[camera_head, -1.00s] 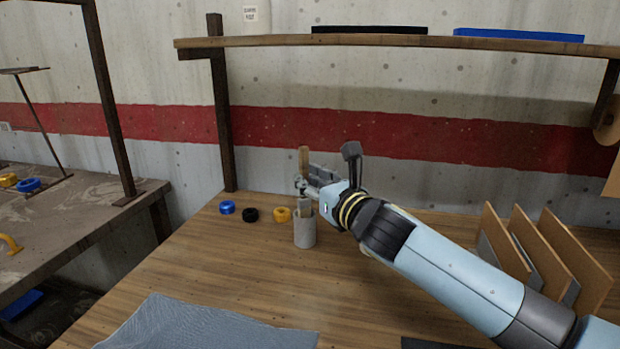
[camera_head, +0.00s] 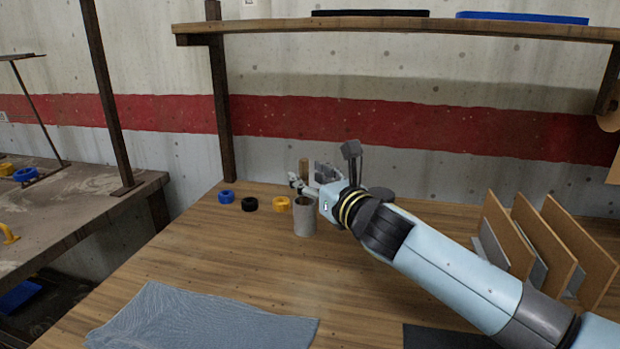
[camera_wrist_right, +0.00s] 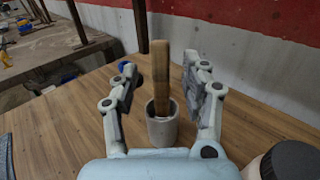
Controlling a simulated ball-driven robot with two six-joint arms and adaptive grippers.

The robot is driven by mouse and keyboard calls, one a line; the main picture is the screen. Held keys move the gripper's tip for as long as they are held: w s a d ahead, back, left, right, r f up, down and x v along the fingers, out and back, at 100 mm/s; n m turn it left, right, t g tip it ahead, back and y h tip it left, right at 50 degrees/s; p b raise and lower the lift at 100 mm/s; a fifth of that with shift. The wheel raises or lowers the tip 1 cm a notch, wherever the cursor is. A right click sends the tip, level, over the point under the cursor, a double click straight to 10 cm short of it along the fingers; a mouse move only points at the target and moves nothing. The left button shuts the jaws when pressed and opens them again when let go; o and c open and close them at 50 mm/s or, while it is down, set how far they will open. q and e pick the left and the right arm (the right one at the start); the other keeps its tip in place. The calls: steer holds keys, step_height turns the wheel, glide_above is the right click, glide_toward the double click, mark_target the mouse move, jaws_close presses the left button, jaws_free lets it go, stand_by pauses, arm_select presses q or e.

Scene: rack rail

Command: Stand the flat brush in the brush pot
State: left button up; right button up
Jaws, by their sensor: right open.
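The flat brush (camera_wrist_right: 160,75) has a wooden handle and stands roughly upright with its lower end inside the grey brush pot (camera_wrist_right: 162,131). The brush handle (camera_head: 303,172) and the pot (camera_head: 304,221) also show in the head view, with the pot upright on the wooden bench. My right gripper (camera_wrist_right: 160,66) is open, with one finger on each side of the handle and a gap to each. In the head view my right gripper (camera_head: 308,182) is just above the pot's rim. The brush's lower part is hidden in the pot. My left gripper is out of view.
Blue (camera_head: 226,196), black (camera_head: 250,204) and yellow (camera_head: 281,203) rings lie left of the pot. A grey cloth (camera_head: 200,322) lies at the front. Upright boards (camera_head: 545,240) stand at the right. A shelf (camera_head: 400,28) runs above the bench.

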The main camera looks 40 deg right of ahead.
steer(key=s, duration=1.2)
steer(key=shift+a, duration=0.45)
